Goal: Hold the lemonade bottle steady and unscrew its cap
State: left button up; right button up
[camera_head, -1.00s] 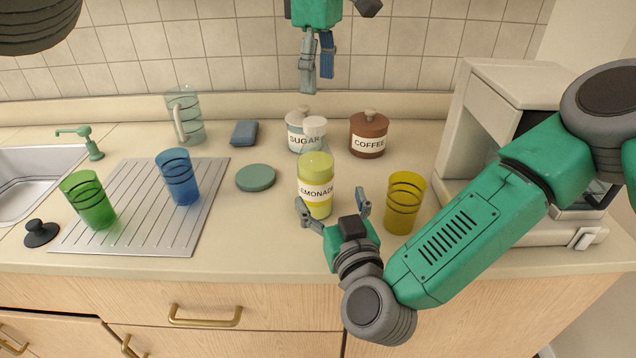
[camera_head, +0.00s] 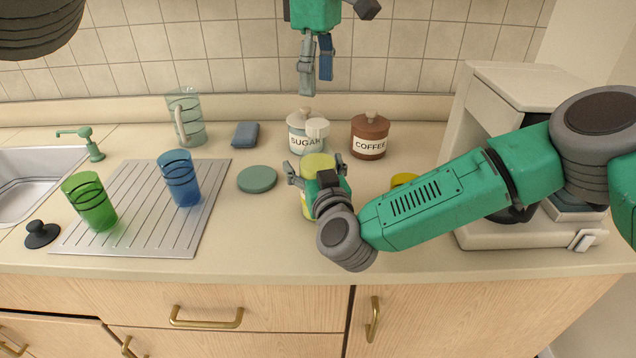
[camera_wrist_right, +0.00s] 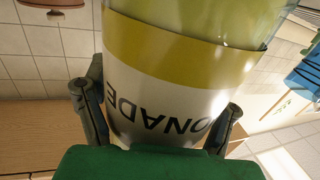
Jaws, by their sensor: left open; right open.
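The lemonade bottle (camera_head: 317,162) stands upright on the counter, its pale yellow-green top showing and its lower part mostly hidden by my right gripper. In the right wrist view the bottle (camera_wrist_right: 175,75) fills the middle, with a yellow band and a white label reading upside down. My right gripper (camera_head: 315,170) is open, one finger on each side of the bottle; I cannot tell whether the fingers touch it. My left gripper (camera_head: 317,66) is open and empty, pointing down above and behind the bottle near the tiled wall.
A sugar jar (camera_head: 307,143) and a coffee jar (camera_head: 369,146) stand behind the bottle. A yellow cup (camera_head: 403,180) is mostly hidden behind my right arm. A green disc (camera_head: 257,179) lies left, then a blue cup (camera_head: 181,185) and green cup (camera_head: 91,205) on the drainboard (camera_head: 135,232).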

pick_arm(q)
jog(key=shift+a, duration=0.1)
pick_arm(e)
jog(key=c, duration=1.6)
pick_arm(q)
jog(key=shift+d, duration=0.25)
pick_arm(e)
jog(key=shift+d, duration=0.15)
grip_shut()
